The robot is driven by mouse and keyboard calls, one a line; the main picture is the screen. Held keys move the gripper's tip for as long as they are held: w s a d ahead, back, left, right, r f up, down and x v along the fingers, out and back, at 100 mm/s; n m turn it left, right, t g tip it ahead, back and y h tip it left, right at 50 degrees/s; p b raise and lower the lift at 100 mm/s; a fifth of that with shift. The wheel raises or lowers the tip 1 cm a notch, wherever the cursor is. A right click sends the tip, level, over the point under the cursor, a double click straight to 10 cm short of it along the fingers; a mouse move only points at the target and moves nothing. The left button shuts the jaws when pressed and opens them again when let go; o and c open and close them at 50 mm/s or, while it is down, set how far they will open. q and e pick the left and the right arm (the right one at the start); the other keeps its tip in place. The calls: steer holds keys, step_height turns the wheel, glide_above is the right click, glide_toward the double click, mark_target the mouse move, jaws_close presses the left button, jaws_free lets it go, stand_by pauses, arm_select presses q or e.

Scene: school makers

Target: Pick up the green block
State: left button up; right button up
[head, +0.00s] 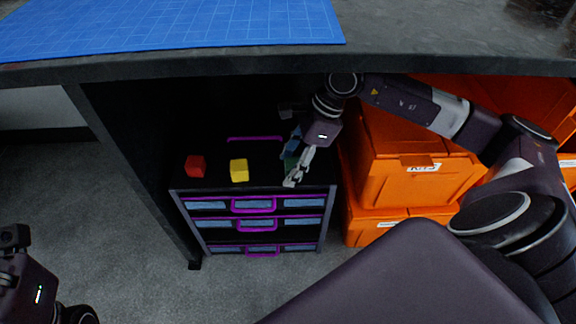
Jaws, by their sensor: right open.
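A dark green block (290,163) sits on top of the black drawer cabinet under the table, partly hidden behind the fingers of my right gripper. My right gripper (292,178) reaches down from the upper right, with its grey fingers open beside the green block. I cannot tell whether the fingers touch it. A blue block (295,142) lies just behind the green one, also partly covered. A yellow block (239,170) and a red block (196,166) stand to the left on the same top. Part of my left arm shows at the lower left; its fingers do not show.
The cabinet (262,224) has drawers with purple handles. Orange crates (400,185) are stacked close on its right. The dark tabletop (420,52), with a blue cutting mat (170,25), overhangs the cabinet. A table leg (135,170) stands on its left.

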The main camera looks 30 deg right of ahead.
steer(key=shift+r, duration=0.1)
steer(key=shift+s+r, duration=0.1)
steer(key=shift+c, duration=1)
steer(key=c, duration=0.9)
